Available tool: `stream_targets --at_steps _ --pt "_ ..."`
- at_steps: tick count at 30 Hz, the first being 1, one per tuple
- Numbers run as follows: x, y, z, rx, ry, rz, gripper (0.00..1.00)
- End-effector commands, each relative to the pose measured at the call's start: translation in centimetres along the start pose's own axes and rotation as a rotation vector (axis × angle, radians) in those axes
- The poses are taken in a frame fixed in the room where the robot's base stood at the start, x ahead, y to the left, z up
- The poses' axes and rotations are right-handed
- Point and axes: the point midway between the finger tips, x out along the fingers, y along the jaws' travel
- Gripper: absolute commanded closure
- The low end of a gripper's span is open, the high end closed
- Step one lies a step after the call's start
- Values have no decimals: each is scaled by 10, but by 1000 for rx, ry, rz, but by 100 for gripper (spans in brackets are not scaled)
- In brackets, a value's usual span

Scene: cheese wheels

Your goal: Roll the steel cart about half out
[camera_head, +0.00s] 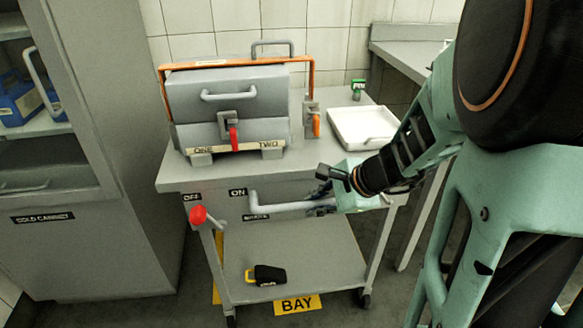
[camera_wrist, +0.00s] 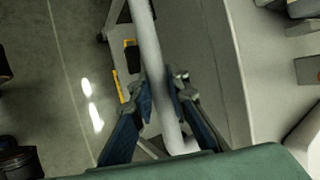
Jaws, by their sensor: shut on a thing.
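The steel cart (camera_head: 304,252) stands against the tiled wall, with a top deck, a lower shelf and casters. A grey bar handle (camera_head: 280,206) runs along its front edge, below the deck. My gripper (camera_head: 326,190) is at the right part of this handle. In the wrist view the handle (camera_wrist: 146,45) passes between the two fingers of my gripper (camera_wrist: 160,95), which are shut on it. A red-knobbed lever (camera_head: 198,215) is at the cart's front left, below the OFF label (camera_head: 192,197); the ON label (camera_head: 238,193) is to its right.
A grey case (camera_head: 225,100) with an orange frame and a white tray (camera_head: 362,127) sit on the cart. A black and yellow object (camera_head: 267,275) lies on the lower shelf. A yellow BAY sign (camera_head: 298,304) is below. The cold cabinet (camera_head: 80,240) stands left; a counter (camera_head: 412,50) stands right.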

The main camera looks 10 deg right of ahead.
Motion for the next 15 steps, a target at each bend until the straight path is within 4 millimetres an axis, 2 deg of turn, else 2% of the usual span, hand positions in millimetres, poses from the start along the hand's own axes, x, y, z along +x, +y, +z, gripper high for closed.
stream_targets --at_steps 15 --pt "-10 15 3 1 2 -1 100"
